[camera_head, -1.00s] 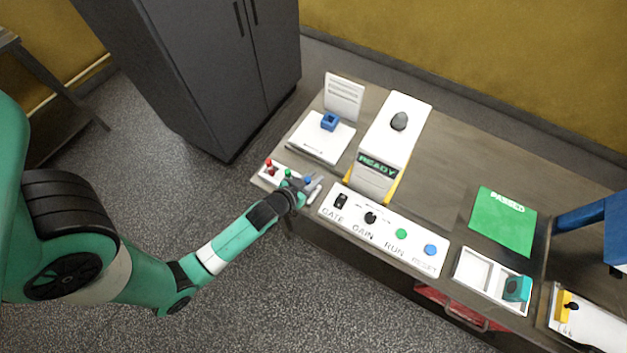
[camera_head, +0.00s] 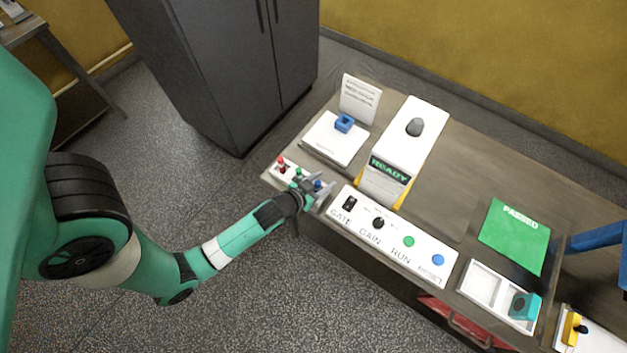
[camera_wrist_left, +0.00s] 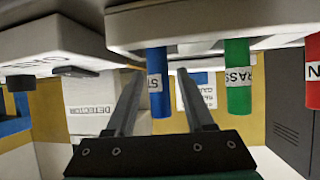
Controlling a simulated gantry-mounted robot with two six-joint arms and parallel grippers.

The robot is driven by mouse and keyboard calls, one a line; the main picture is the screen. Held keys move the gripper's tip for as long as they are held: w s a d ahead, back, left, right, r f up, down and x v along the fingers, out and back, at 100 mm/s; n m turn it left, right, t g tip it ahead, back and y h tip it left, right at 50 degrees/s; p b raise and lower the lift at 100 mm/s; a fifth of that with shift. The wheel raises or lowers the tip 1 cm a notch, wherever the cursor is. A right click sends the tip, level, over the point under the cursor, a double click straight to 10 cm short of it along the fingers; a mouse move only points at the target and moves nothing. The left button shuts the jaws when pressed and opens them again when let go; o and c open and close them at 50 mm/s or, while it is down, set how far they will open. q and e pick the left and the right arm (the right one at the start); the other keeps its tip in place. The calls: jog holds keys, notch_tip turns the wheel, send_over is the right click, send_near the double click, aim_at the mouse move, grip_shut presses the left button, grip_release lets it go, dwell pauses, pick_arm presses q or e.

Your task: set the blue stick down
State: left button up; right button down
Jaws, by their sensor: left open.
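The blue stick (camera_head: 318,184) stands in a small white rack (camera_head: 272,175) at the table's near left corner. In the left wrist view the picture is upside down, and the blue stick (camera_wrist_left: 161,103), with a white label, is seated in the white rack (camera_wrist_left: 210,18). My left gripper (camera_head: 322,187) is open at the rack's right end. In the wrist view its fingers (camera_wrist_left: 160,75) lie on either side of the blue stick, with visible gaps. Whether the stick sits fully between the fingertips in depth is unclear. My right gripper is not in view.
Green (camera_head: 297,172) and red (camera_head: 281,160) sticks stand in the same rack, left of the blue one. A white control panel (camera_head: 392,228) lies close on the right. Floor is clear in front.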

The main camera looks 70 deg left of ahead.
pick_arm(q)
jog(key=v, duration=1.1)
jog(key=shift+s+p, duration=0.25)
jog(key=shift+p, duration=0.1)
jog(key=shift+d, duration=0.1)
